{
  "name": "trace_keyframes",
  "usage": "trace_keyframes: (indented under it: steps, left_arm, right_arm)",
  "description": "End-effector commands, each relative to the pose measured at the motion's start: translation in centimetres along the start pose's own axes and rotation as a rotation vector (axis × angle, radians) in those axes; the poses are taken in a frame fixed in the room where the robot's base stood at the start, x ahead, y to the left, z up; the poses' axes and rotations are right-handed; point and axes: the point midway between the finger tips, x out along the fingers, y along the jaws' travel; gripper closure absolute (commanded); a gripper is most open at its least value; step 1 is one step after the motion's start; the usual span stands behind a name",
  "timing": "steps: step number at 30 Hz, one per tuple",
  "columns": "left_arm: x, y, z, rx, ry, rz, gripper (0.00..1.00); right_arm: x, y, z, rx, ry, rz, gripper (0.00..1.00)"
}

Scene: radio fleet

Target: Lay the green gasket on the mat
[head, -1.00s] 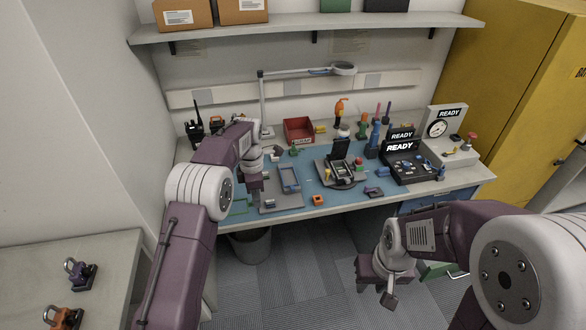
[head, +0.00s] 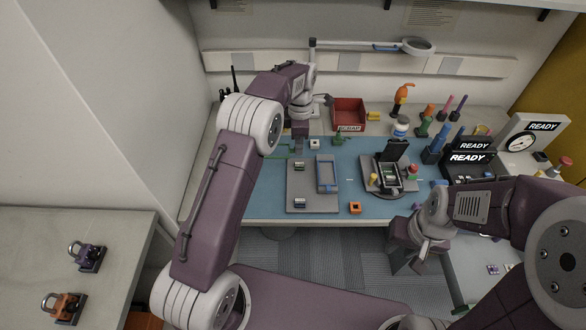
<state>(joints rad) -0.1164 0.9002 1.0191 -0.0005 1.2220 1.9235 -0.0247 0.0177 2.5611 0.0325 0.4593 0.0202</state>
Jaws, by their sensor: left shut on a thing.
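The green gasket (head: 276,157) shows as a thin green outline at the left of the bench, partly hidden by my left arm. My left gripper (head: 299,150) points down beside it and is shut on it. Whether the gasket touches the surface below cannot be told. The blue mat (head: 350,205) covers the front middle of the bench. My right gripper (head: 413,252) hangs in front of the bench edge, away from the gasket; its fingers are not clear.
A grey tray (head: 297,186) with a blue frame (head: 326,174) lies on the mat. An orange part (head: 355,208) and a black open radio fixture (head: 390,170) stand to the right. A red scrap bin (head: 349,112) is behind. A side table (head: 120,235) holds purple and orange items.

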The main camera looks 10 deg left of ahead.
Motion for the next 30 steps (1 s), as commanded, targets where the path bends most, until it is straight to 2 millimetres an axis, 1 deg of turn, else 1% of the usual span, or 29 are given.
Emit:
trace_keyframes:
  steps: [2,6,9,12,15,19,25,27,30]
  left_arm:
    - [1.1,-0.6,-1.7,-0.004,0.002,-0.005,1.0]
    - [3.4,-1.8,-5.6,-0.006,0.002,-0.005,1.0]
    - [4.9,-2.5,-8.0,-0.004,0.001,-0.004,1.0]
    - [6.0,-2.9,-9.6,-0.003,0.001,-0.003,1.0]
    - [6.5,-3.2,-10.4,-0.001,0.0,-0.001,1.0]
    - [6.9,-3.2,-10.6,0.001,0.0,-0.001,1.0]
    - [10.1,-3.3,-10.5,0.001,0.001,-0.003,1.0]
    - [10.6,-3.2,-10.5,0.001,0.001,-0.002,1.0]
    - [10.7,-3.2,-10.5,0.0,0.0,0.0,1.0]
  right_arm:
    - [0.4,0.0,0.0,0.0,0.0,0.0,0.68]
    - [0.4,0.0,0.0,0.0,0.0,0.0,0.68]
    - [0.3,0.0,0.0,0.0,0.0,0.0,0.68]
    - [0.2,0.0,0.0,0.0,0.001,0.0,0.68]
    - [0.1,0.0,0.0,0.0,0.0,0.0,0.68]
    - [0.1,0.0,0.0,0.0,0.0,0.0,0.68]
    - [-0.2,0.0,-0.1,0.0,0.0,0.0,0.68]
    - [-0.2,0.0,-0.1,0.0,0.0,0.0,0.68]
    - [-0.2,0.0,-0.1,0.0,0.0,0.0,0.68]
